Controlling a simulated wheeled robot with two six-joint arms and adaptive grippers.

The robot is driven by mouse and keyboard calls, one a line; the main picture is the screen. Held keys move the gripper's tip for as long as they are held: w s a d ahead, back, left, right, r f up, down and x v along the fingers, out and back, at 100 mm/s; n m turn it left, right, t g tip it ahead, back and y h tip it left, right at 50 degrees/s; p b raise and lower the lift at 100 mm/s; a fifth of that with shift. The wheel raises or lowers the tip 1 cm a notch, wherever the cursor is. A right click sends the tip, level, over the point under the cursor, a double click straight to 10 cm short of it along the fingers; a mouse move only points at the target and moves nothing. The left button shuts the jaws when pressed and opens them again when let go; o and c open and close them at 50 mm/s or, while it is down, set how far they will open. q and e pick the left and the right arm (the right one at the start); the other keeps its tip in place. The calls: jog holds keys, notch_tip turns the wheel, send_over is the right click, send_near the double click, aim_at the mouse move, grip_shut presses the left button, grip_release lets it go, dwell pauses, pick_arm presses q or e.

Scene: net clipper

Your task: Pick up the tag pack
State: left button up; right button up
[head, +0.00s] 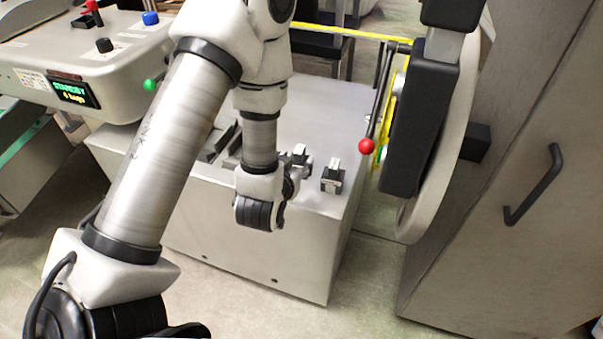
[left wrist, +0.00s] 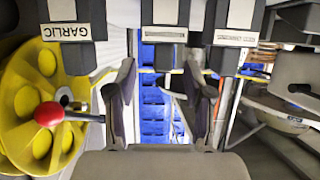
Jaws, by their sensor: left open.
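In the head view, small black-and-silver blocks stand on a grey cabinet top, one at the right (head: 332,175) and one further left (head: 300,157). The left wrist view, which looks upside down, shows three dark holders with white label strips: one reading GARLIC (left wrist: 67,32), a middle one (left wrist: 165,35) and a right one (left wrist: 235,38). I cannot tell which is the tag pack. My left gripper (left wrist: 163,95) is open and empty, its fingers apart beneath the middle holder in that picture. In the head view it (head: 290,187) is mostly hidden by my wrist. My right gripper is not seen.
The grey cabinet (head: 285,255) carries the blocks. A red-ball lever (head: 367,147) stands at its right, by a yellow reel (left wrist: 40,85). A console (head: 125,55) reading STANDBY is at left. A tall grey cupboard (head: 480,235) closes off the right.

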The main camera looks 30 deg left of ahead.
aim_at(297, 155)
pick_arm(q)
jog(key=shift+b+x, duration=0.85)
jog(key=shift+b, duration=0.4)
jog(key=x, duration=0.1)
jog(key=p+x, duration=0.1)
jog(key=x, duration=0.1)
jog(key=shift+w+a+r, duration=0.15)
jog(key=shift+a+r, duration=0.05)
jog(key=shift+a, duration=0.05)
jog(key=shift+r, duration=0.1)
grip_shut()
